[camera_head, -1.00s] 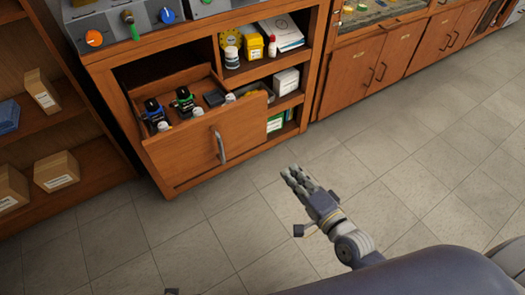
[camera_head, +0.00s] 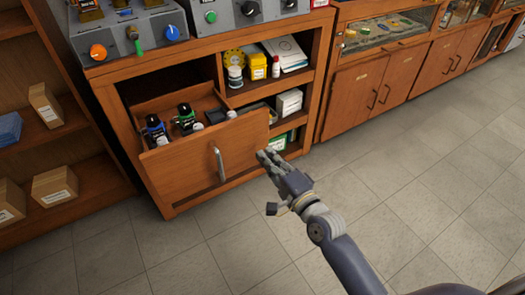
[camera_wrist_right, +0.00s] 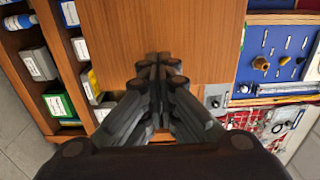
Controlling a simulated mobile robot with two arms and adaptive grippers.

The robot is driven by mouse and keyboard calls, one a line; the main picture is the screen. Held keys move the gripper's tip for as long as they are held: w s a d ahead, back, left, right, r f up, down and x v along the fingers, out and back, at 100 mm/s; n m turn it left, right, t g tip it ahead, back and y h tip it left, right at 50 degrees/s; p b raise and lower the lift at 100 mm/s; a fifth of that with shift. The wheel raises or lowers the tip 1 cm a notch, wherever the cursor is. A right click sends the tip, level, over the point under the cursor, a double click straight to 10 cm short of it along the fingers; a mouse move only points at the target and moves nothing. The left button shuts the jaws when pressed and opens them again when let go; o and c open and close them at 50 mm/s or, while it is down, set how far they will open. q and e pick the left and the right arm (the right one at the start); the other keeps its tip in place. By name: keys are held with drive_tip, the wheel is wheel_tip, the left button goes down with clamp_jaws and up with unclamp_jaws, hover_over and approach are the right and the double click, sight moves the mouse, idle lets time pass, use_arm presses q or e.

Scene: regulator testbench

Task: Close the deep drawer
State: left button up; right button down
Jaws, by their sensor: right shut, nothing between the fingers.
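The deep drawer (camera_head: 185,165) is pulled out of the wooden cabinet in the head view, with a vertical metal handle (camera_head: 219,163) on its front. Its open top shows dark bottles (camera_head: 155,132) and other small items. My right gripper (camera_head: 268,155) is shut and empty. It appears just right of the drawer front, beyond the handle; contact cannot be told. In the right wrist view its closed fingers (camera_wrist_right: 160,62) point at a wooden panel (camera_wrist_right: 200,30), likely the drawer front; the handle does not show there. My left gripper is not in view.
Open shelves (camera_head: 290,122) with boxes and bottles stand right of the drawer. Control boxes (camera_head: 145,35) sit on the cabinet top. A shelf unit with cartons (camera_head: 55,187) stands at the left. The tiled floor (camera_head: 150,255) in front is clear.

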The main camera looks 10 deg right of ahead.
sight(257, 144)
drive_tip(key=shift+x, duration=1.1)
drive_tip(key=shift+w+a, duration=0.15)
drive_tip(key=shift+w, duration=0.25)
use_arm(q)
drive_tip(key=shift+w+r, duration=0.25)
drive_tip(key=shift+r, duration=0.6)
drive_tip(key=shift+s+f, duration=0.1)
